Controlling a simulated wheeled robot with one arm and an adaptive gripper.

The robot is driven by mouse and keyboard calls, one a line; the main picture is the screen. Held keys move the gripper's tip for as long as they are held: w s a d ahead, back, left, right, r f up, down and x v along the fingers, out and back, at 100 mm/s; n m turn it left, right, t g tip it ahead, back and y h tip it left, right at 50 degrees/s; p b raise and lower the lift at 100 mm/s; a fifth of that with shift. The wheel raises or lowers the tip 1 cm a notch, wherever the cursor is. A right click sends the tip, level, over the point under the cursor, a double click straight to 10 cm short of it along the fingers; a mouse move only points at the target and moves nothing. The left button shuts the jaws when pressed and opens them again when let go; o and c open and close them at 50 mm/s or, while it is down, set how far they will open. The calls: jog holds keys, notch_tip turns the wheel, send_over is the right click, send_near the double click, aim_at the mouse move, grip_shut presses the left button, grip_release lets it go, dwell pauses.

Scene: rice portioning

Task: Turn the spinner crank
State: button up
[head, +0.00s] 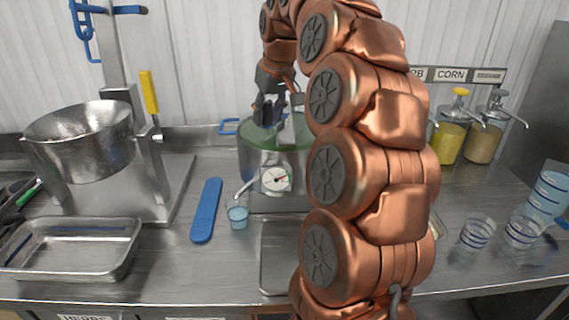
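A round steel vessel with a greenish top (255,158) stands at the middle back of the counter; it looks like the spinner. A light grey upright piece (287,132) shows on its top and may be part of the crank, but the rest is hidden by my gripper and arm. My gripper (268,112) is dark and points down over the vessel's top. It is small in the view and I cannot tell whether it touches or holds anything, or how far its fingers are apart. My copper arm covers the vessel's right side.
A steel pot (80,140) with a yellow handle (149,92) stands left. A dial (276,179), a small cup (238,216) and a blue paddle (206,210) lie before the vessel. A steel tray (75,232) is front left. Pump dispensers (452,133) and striped cups (478,232) are right.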

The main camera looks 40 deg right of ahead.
jog(key=o, duration=0.4)
jog(key=shift+c, duration=0.2)
jog(key=shift+r+p, duration=2.75)
jog(key=shift+r, duration=1.8)
jog(key=shift+f, duration=0.1)
